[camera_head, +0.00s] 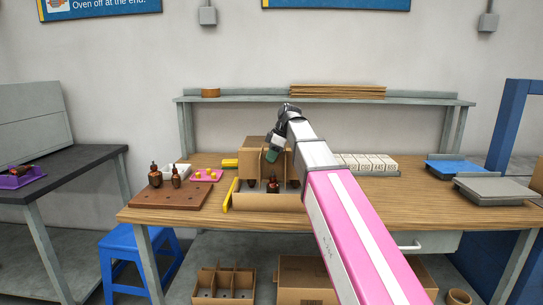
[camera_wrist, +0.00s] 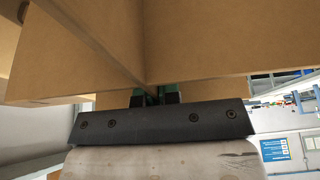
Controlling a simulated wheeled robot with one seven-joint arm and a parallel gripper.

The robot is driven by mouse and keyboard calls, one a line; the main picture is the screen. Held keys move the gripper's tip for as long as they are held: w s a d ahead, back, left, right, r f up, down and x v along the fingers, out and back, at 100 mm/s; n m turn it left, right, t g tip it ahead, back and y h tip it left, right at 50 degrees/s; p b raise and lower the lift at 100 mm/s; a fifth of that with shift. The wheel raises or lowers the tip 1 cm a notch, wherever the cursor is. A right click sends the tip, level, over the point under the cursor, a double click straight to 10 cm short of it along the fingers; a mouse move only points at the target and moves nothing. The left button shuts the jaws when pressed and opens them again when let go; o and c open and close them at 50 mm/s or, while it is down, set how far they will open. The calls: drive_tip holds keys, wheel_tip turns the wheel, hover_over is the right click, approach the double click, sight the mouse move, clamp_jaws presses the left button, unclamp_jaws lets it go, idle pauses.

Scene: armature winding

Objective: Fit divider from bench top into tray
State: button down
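The divider (camera_head: 251,155) is made of crossing brown cardboard panels. My gripper (camera_head: 273,153) is shut on it, and the wrist view shows the panels (camera_wrist: 220,40) right at the green-tipped fingers (camera_wrist: 156,98). The divider stands upright over the cardboard tray (camera_head: 265,204) on the bench top. I cannot tell whether its lower edge is inside the tray or just above it. A dark brown bottle-like part (camera_head: 273,185) stands in the tray. My arm hides the tray's right end and part of the divider.
A brown board (camera_head: 165,196) with two dark parts and a pink tray (camera_head: 206,175) lie left of the tray. A yellow bar (camera_head: 228,194) lies close by its left end. A shelf (camera_head: 250,97) runs behind.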

drive_tip(key=shift+f, duration=1.45)
drive_tip(key=c, duration=1.2)
unclamp_jaws()
drive_tip(key=shift+c, duration=0.2)
drive_tip(key=shift+r, duration=0.1)
drive_tip(key=v, duration=1)
drive_tip(key=shift+d+r, duration=0.25)
